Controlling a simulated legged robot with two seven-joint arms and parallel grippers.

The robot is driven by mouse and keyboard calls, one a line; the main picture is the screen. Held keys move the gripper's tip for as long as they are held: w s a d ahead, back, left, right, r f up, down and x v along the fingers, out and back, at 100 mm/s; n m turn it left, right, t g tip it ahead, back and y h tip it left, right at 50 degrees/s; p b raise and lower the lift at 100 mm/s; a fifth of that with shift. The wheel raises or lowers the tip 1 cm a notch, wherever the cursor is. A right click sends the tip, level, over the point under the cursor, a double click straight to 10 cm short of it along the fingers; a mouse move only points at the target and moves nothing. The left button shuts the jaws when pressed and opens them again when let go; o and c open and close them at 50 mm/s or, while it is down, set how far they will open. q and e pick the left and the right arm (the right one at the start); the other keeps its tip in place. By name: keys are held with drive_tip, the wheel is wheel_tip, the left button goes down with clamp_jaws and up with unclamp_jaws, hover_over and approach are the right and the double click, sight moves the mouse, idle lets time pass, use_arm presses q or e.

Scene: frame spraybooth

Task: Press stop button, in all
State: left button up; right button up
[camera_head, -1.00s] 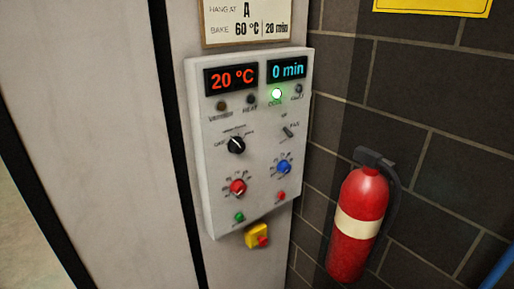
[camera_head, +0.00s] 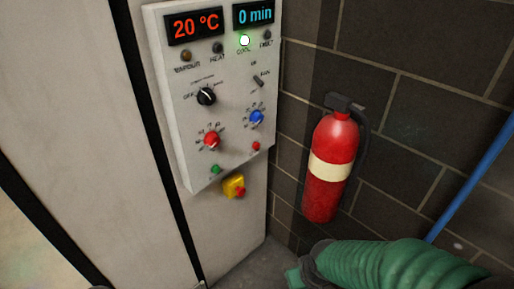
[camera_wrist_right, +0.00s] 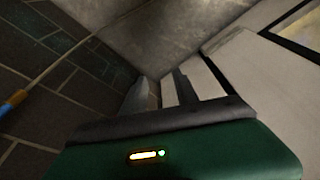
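The control panel (camera_head: 222,95) is a pale box on the cabinet front. Low on its right side is a small red button (camera_head: 256,146), with a small green button (camera_head: 215,169) to its lower left. Their labels are too small to read. Below the panel is a yellow box (camera_head: 234,184) with a red button (camera_head: 240,192). My green right arm enters the head view at bottom right, below and right of these buttons. In the right wrist view my right gripper (camera_wrist_right: 160,85) has its fingers apart with nothing between them. My left gripper is not in view.
A red fire extinguisher (camera_head: 329,170) hangs on the dark block wall (camera_head: 415,100), right of the panel and above my right arm. A blue pipe or hose (camera_head: 475,178) runs along the wall at right. The space directly before the panel is clear.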

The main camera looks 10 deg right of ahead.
clamp_jaws()
idle(1.5)
